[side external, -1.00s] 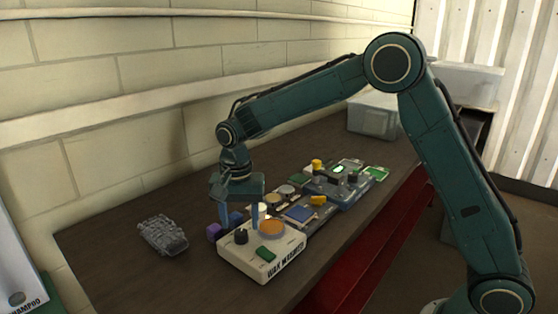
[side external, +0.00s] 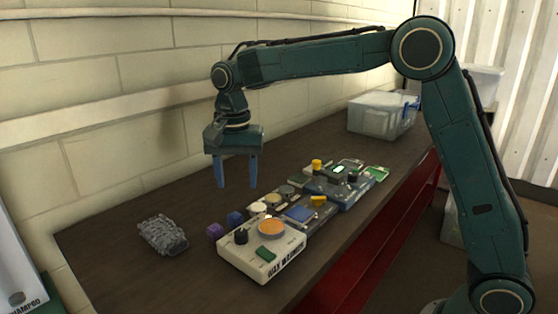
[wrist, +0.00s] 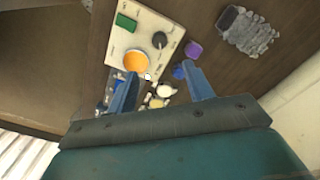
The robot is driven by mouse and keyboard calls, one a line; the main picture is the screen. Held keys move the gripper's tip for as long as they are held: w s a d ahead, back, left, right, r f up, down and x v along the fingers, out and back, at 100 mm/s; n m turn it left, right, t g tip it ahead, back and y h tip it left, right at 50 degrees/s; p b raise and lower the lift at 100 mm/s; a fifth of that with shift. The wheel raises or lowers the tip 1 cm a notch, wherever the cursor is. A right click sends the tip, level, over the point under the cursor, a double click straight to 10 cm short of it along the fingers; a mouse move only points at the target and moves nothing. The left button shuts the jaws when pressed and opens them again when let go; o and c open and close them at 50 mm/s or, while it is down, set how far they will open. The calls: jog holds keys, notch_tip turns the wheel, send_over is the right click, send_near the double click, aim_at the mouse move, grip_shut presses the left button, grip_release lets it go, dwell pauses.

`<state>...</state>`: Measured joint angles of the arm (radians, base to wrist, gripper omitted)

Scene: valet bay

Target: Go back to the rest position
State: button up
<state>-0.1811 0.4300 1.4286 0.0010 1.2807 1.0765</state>
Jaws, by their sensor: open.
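My gripper (side external: 236,186) is open, with two blue fingers pointing down and apart. It hangs in the air above the far side of the bench, clear of everything. In the wrist view my gripper (wrist: 161,90) shows nothing between its fingertips in grasp. The cream wax warmer (side external: 284,266) stands on the bench below and in front of the gripper, with an orange disc, a black knob and a green switch on its top. It also shows in the wrist view (wrist: 126,45).
Purple (side external: 215,231) and dark blue (side external: 235,219) blocks sit beside the warmer. A grey textured object (side external: 163,235) lies to the left. Several small devices crowd the bench behind the warmer. A clear bin (side external: 378,118) stands at the far end. A block wall borders the bench (side external: 120,265).

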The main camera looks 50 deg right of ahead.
jog(key=s+d+r+n+t, duration=0.2)
jog(key=s+d+r+n, duration=0.15)
jog(key=s, duration=0.75)
jog(key=s+d+r+n+t, duration=0.2)
jog(key=s+d+r+n, duration=0.15)
jog(key=s, duration=0.75)
jog(key=s+d+f+n+t, duration=0.1)
jog(key=s+f+n, duration=0.2)
jog(key=s, duration=0.5)
jog(key=shift+d+f+t, duration=0.3)
jog(key=shift+d+f, duration=0.1)
jog(key=shift+f, duration=0.4)
